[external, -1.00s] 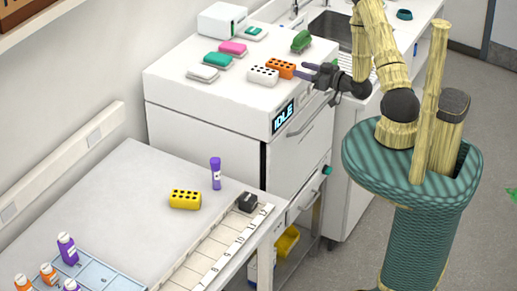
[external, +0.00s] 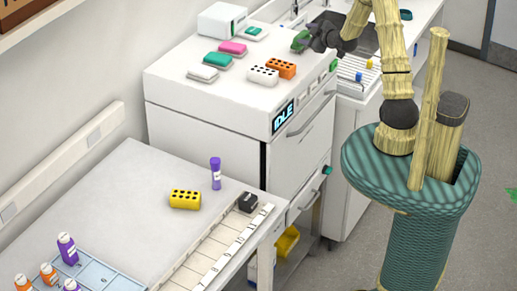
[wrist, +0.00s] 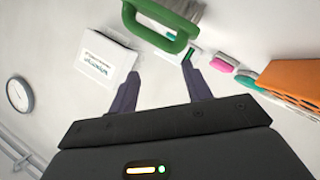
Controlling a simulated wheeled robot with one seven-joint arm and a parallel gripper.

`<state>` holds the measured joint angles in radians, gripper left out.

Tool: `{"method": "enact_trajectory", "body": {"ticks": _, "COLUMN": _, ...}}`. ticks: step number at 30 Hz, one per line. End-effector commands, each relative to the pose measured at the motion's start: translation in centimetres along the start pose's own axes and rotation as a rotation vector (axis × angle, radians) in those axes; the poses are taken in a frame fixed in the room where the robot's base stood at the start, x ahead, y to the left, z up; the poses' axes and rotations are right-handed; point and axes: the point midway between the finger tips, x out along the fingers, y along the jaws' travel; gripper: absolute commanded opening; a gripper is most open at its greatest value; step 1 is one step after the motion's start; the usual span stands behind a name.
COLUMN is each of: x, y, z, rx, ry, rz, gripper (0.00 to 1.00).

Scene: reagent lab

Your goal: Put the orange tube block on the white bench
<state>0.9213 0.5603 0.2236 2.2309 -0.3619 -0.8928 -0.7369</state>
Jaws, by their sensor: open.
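The orange tube block (external: 281,69) stands on top of the white machine with the IDLE display, right beside a white tube block (external: 263,75). In the wrist view the orange tube block (wrist: 292,80) is at the right edge, partly cut off. My gripper (external: 308,42) is open and empty, up at the machine's back right, beyond the orange block and close to a green-handled brush (external: 299,41). In the wrist view the fingers (wrist: 160,85) are apart, with the green handle (wrist: 165,35) ahead of them. The white bench (external: 120,190) is at the lower left.
On the machine (external: 200,105) are also a pink, a teal and a white-grey item and a white box (external: 221,20). The bench holds a yellow tube block (external: 185,199), a purple tube (external: 216,173), a black block (external: 247,202) and a blue rack (external: 90,272). The bench's middle is clear.

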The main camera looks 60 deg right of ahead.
Motion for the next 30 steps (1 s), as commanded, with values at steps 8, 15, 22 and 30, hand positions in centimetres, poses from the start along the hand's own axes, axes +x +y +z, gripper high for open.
{"method": "enact_trajectory", "body": {"ticks": 8, "x": 1.9, "y": 3.3, "z": 0.0, "rx": 0.010, "ry": -0.150, "rz": -0.017, "gripper": 0.49}}
{"method": "enact_trajectory", "body": {"ticks": 15, "x": 2.7, "y": 3.3, "z": -0.9, "rx": 0.092, "ry": -0.254, "rz": -0.094, "gripper": 0.49}}
{"method": "enact_trajectory", "body": {"ticks": 22, "x": 2.1, "y": 2.4, "z": -3.0, "rx": 0.199, "ry": -0.361, "rz": -0.197, "gripper": 0.49}}
{"method": "enact_trajectory", "body": {"ticks": 30, "x": -1.0, "y": 0.4, "z": -6.7, "rx": 0.317, "ry": -0.488, "rz": -0.344, "gripper": 0.49}}
